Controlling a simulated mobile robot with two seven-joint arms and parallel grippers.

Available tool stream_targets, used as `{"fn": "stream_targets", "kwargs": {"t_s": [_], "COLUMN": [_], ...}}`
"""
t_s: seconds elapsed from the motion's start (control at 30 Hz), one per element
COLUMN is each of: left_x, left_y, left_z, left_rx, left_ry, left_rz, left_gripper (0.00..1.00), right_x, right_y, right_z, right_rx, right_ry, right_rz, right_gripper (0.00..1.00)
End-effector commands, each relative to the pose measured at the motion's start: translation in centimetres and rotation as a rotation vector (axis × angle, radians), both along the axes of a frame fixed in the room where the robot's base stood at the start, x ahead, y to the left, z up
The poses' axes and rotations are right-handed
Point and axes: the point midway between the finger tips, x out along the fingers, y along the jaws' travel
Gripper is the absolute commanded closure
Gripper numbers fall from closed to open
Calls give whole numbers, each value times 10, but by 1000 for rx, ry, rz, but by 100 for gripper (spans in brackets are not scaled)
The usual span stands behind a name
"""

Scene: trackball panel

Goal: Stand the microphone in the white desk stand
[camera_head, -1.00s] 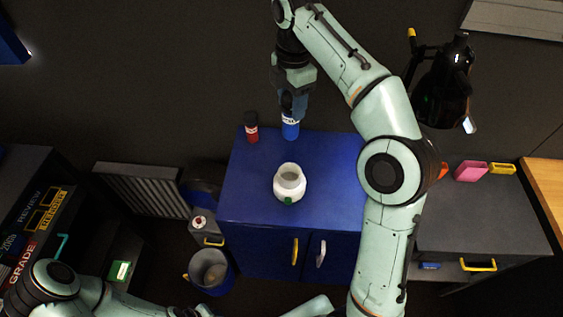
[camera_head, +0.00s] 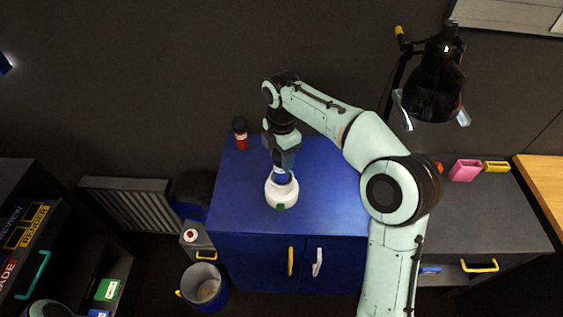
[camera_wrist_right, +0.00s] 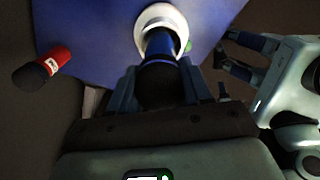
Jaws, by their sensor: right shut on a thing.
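The white desk stand (camera_head: 282,194) is a round white pot with a green mark on its front, standing on the blue cabinet top. My right gripper (camera_head: 283,163) is directly above it, pointing down and shut on the blue microphone (camera_head: 282,178). In the right wrist view the microphone (camera_wrist_right: 159,46) is between the fingers (camera_wrist_right: 160,88), black head toward me. Its blue lower end overlaps the opening of the stand (camera_wrist_right: 153,13). I cannot tell how deep the end is inside.
A red microphone-like item (camera_head: 241,138) with a black top stands at the cabinet's back left, also in the right wrist view (camera_wrist_right: 54,61). The blue cabinet top (camera_head: 325,190) is clear around the stand. A black lamp (camera_head: 437,80) stands to the right.

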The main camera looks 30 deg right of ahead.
Motion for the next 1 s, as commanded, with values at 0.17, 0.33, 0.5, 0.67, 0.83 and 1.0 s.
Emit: {"fn": "stream_targets", "kwargs": {"t_s": [0.17,0.33,0.5,0.67,0.83,1.0], "left_x": [-6,-5,-6,-6,-6,-5], "left_y": [0,0,0,0,0,0], "left_z": [-8,-7,-8,-8,-8,-7], "left_rx": [0,0,0,0,0,0], "left_ry": [7,7,7,8,8,7], "left_rz": [0,0,0,0,0,0], "left_gripper": [64,64,64,64,64,64], "right_x": [-1,0,0,0,0,0], "right_y": [-1,0,0,0,0,0], "right_z": [-26,-25,-28,-29,-29,-25], "right_rx": [0,0,0,0,0,0], "right_ry": [2,0,1,1,1,0], "right_rz": [-1,-1,-1,-1,-1,-1], "right_gripper": [100,100,100,26,26,26]}}
